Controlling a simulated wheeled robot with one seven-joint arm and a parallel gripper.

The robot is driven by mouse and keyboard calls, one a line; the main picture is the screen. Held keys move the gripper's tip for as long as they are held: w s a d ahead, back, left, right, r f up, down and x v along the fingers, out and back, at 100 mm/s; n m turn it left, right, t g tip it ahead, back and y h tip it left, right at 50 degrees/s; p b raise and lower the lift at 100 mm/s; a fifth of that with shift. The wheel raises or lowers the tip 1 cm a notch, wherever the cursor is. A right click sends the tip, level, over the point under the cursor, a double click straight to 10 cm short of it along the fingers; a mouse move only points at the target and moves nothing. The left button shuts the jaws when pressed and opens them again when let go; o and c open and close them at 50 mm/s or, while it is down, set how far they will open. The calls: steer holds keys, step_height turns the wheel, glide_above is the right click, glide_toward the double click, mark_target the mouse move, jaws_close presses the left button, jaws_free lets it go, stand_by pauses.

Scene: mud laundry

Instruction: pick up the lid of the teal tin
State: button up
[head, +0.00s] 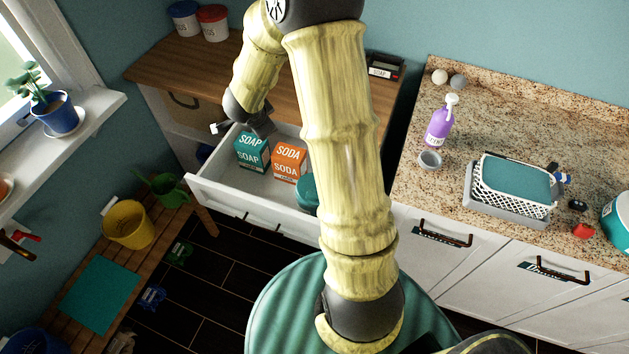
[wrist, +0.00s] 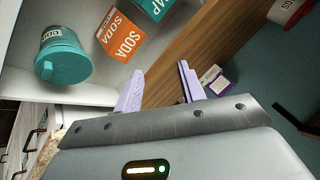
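The teal tin (head: 306,194) stands in the open drawer, right of the orange soda box, partly hidden by my arm in the head view. In the wrist view the teal tin (wrist: 62,58) is at the upper left with a pale label, and a wide round teal end faces the camera. I cannot clearly make out the seam between lid and body. My gripper (wrist: 160,84) is open, with two lavender fingers apart and nothing between them. In the head view my gripper (head: 219,128) is at the drawer's back left, beyond the soap box and away from the tin.
The open white drawer (head: 240,205) also holds a teal soap box (head: 252,150) and an orange soda box (head: 289,162). A wooden top (head: 185,60) lies behind it. On the granite counter are a purple bottle (head: 439,128) and a white basket (head: 480,187).

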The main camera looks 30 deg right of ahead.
steer(key=s+d+f+m+g+y+p, duration=0.1)
steer(key=s+m+g+p, duration=0.6)
steer(key=s+m+g, duration=0.2)
steer(key=shift+f+m+g, duration=0.4)
steer(key=shift+m+g, duration=0.2)
steer(key=shift+m, duration=0.4)
steer(key=p, duration=0.3)
glide_above(301, 195)
step_height(301, 195, down, 11)
steer(key=shift+f, duration=0.1)
